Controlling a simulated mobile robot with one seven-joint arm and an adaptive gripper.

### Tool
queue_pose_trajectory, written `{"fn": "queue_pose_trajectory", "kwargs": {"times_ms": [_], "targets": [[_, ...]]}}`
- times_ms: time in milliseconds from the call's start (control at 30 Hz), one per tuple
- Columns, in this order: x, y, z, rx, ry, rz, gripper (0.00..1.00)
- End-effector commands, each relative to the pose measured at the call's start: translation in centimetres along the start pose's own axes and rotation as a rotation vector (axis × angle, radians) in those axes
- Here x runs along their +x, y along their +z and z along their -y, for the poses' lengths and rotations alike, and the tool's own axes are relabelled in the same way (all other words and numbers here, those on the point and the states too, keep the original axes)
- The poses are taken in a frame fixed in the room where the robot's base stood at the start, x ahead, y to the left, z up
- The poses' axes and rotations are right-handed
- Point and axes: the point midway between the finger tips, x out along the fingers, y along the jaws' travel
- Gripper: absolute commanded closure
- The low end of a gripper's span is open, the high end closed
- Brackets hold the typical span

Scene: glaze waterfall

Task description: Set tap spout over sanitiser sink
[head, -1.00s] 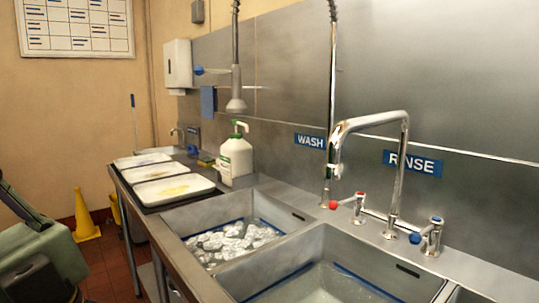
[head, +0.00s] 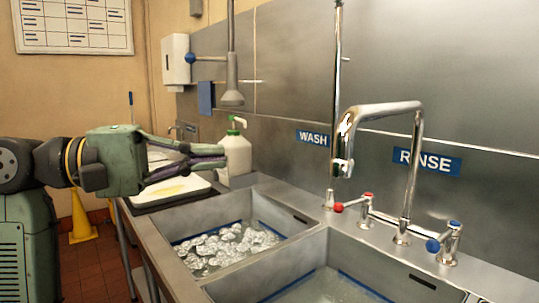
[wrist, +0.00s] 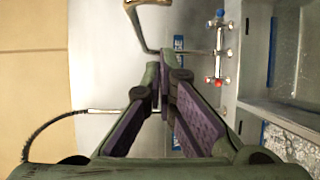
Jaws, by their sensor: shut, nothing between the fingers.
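The chrome tap spout (head: 375,108) rises from the back ledge, bends over to the left and turns down at its tip beside the spray riser. It also shows at the top of the wrist view (wrist: 142,25). Its base stands between a red-marked handle (head: 352,204) and a blue-marked handle (head: 446,241). My gripper (head: 222,156) is shut and empty, left of the spout and apart from it, above the far end of the sinks. In the wrist view its fingers (wrist: 166,62) meet just below the spout. No sink labelled sanitiser is in view.
The wash sink (head: 178,240) holds clear glassware or bubbles; the rinse sink (head: 232,293) is nearer. A spray hose riser (head: 337,90) stands close left of the spout tip.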

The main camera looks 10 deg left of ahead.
Motion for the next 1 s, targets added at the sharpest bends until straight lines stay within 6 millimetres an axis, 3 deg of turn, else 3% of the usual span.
{"fn": "queue_pose_trajectory", "kwargs": {"times_ms": [167,500,700,1000], "targets": [[2.6,0.1,-0.2,0.001,0.0,0.004,1.0],[9.8,0.2,-0.3,0.0,0.002,0.006,1.0],[11.7,2.3,-0.3,0.001,0.003,0.004,1.0],[12.4,3.0,-0.1,-0.001,0.005,0.003,1.0]]}}
